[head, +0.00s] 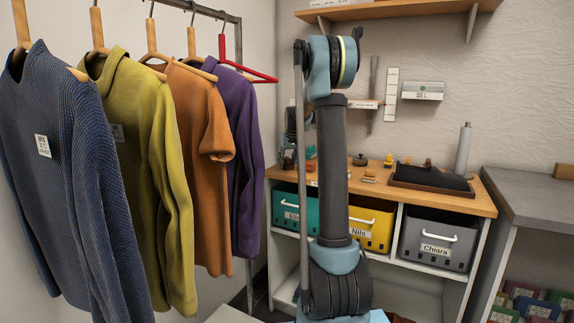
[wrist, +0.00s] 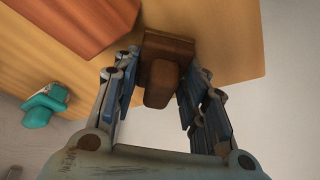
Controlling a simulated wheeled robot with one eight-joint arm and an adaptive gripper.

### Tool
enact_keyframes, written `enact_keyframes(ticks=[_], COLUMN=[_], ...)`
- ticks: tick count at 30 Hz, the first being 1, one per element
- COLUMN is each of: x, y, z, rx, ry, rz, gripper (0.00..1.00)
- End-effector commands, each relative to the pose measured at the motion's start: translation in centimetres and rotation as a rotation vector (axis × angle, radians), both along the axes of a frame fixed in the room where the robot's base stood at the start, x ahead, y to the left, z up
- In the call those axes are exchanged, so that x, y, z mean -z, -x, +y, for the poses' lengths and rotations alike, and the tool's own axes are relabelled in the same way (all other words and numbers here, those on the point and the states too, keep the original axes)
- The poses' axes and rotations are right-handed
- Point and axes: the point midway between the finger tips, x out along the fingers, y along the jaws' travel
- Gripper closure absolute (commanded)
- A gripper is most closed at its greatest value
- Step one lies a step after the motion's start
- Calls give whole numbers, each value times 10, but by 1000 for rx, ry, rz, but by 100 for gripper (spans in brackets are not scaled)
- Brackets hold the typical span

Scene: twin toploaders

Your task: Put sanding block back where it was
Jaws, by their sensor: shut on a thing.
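A brown block with a wide base and a narrower rounded grip, which I take to be the sanding block (wrist: 160,82), sits between my gripper's (wrist: 163,68) two blue-grey fingers in the wrist view. The gripper is shut on it. It lies over the edge of the wooden worktop (wrist: 200,15); whether it touches the top I cannot tell. In the head view my gripper (head: 290,137) shows small at the worktop's left end, partly hidden by my arm. A small brown shape (head: 288,160) below it may be the block.
The worktop (head: 482,203) also carries small tools, a dark tray (head: 432,187) and a grey cylinder (head: 463,149). Teal, yellow (head: 371,229) and grey bins (head: 437,238) stand below. Clothes (head: 138,165) hang at left. A teal object (wrist: 42,106) shows in the wrist view.

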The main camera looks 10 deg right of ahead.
Motion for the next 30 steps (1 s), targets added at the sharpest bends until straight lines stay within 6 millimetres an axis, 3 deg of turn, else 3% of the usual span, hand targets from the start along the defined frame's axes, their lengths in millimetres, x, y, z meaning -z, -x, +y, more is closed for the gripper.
enact_keyframes(ticks=[14,15,18,30], x=[7,8,8,6], y=[0,0,0,0], z=[0,0,1,1], rx=[0,0,-1,-1], ry=[0,0,0,0], rz=[1,2,3,1], gripper=[83,58,40,40])
